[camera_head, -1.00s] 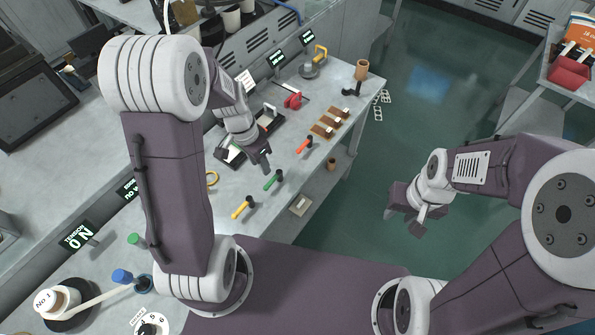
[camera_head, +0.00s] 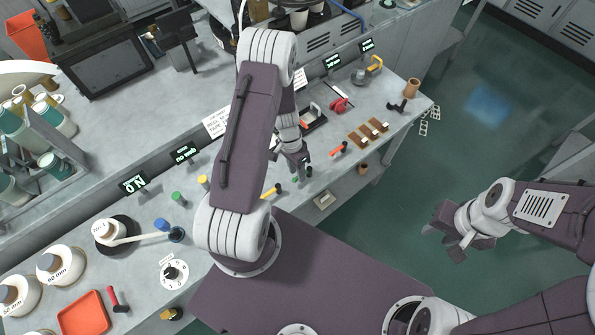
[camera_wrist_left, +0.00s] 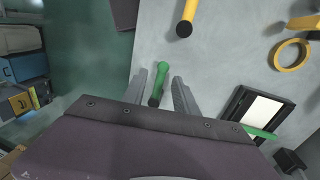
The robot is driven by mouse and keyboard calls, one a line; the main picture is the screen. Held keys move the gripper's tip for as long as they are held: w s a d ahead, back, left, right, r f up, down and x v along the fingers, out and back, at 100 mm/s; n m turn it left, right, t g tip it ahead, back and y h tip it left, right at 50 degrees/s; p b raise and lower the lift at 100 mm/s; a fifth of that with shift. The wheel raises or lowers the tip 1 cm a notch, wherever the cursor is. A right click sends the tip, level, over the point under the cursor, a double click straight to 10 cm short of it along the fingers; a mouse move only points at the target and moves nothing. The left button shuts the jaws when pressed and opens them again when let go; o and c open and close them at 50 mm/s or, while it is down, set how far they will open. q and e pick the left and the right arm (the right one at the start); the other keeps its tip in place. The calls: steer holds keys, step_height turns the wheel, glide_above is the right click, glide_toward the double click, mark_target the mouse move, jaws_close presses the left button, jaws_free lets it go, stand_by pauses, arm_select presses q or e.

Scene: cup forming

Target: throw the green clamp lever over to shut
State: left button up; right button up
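The green clamp lever (camera_wrist_left: 170,78), a green handle with a dark end, shows in the left wrist view between the two fingers of my left gripper (camera_wrist_left: 160,86). Those fingers are apart, one on each side of the handle; I cannot tell whether they touch it. In the head view my left gripper (camera_head: 305,165) is low over the bench's front part, and it mostly hides the green lever there. My right gripper (camera_head: 450,240) is open and empty over the floor at the right.
A yellow lever (camera_head: 270,191) and an orange lever (camera_head: 339,149) stand along the bench's front edge on either side. A yellow ring (camera_wrist_left: 291,55) and a dark frame with a white panel (camera_wrist_left: 262,108) lie near the green lever.

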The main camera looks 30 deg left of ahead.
arm_select(q)
steer(key=shift+s+a+f, duration=0.1)
steer(key=shift+f, duration=0.5)
steer(key=shift+r, duration=0.1)
steer(key=c, duration=0.3)
jaws_close()
stand_by(0.6)
